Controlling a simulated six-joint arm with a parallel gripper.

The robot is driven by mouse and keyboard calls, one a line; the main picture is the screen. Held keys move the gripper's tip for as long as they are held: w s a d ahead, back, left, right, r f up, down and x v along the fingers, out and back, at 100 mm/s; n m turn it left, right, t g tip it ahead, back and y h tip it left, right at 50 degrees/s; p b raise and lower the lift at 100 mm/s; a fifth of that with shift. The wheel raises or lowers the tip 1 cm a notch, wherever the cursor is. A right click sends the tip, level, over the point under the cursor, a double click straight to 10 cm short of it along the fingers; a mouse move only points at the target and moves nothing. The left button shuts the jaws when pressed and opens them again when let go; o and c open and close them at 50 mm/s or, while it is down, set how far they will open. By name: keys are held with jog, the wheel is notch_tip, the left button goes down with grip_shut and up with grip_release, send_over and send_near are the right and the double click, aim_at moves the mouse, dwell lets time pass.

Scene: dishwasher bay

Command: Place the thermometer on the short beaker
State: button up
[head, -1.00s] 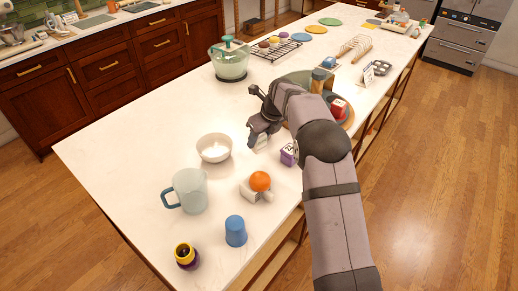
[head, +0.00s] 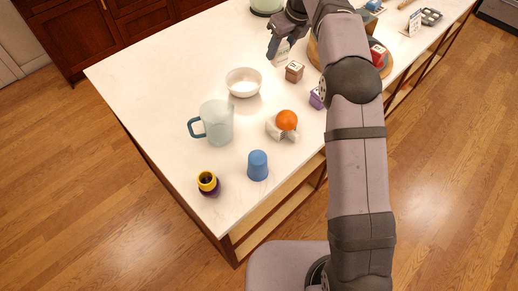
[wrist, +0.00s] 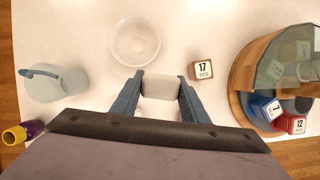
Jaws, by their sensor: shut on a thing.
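My gripper (head: 281,50) is shut on a pale, whitish block-like thing (wrist: 160,87), held between both fingers in the wrist view. Its face and markings are not visible, so I cannot tell whether it is the thermometer. The gripper is beyond the white bowl (head: 243,82) and to its right in the head view. No thing can be surely named as the short beaker. A blue tumbler (head: 257,165) stands near the front edge. A pale blue jug with a blue handle (head: 217,122) stands to its left.
A brown cube labelled 17 (wrist: 202,69) sits right of the gripper. A round wooden board (wrist: 240,78) holds a glass dome and red and blue blocks. An orange ball (head: 287,120) rests on a white piece. White counter between is clear.

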jog(key=s+a+r+n+p, duration=0.1)
jog(key=s+a+r+n, duration=0.1)
jog(key=s+a+r, duration=0.65)
jog(key=s+d+f+n+g, duration=0.1)
jog(key=s+f+n+g, duration=0.1)
jog(key=s+n, duration=0.7)
jog(key=s+d+f+n+g, duration=0.1)
jog(key=s+f+n+g, duration=0.2)
jog(key=s+n, duration=0.6)
jog(key=shift+s+d+f+g+y, duration=0.3)
jog(key=shift+s+g, duration=0.7)
jog(key=shift+s, duration=0.55)
jog(key=p, duration=0.3)
send_over(258, 157)
jog(key=shift+f, duration=5)
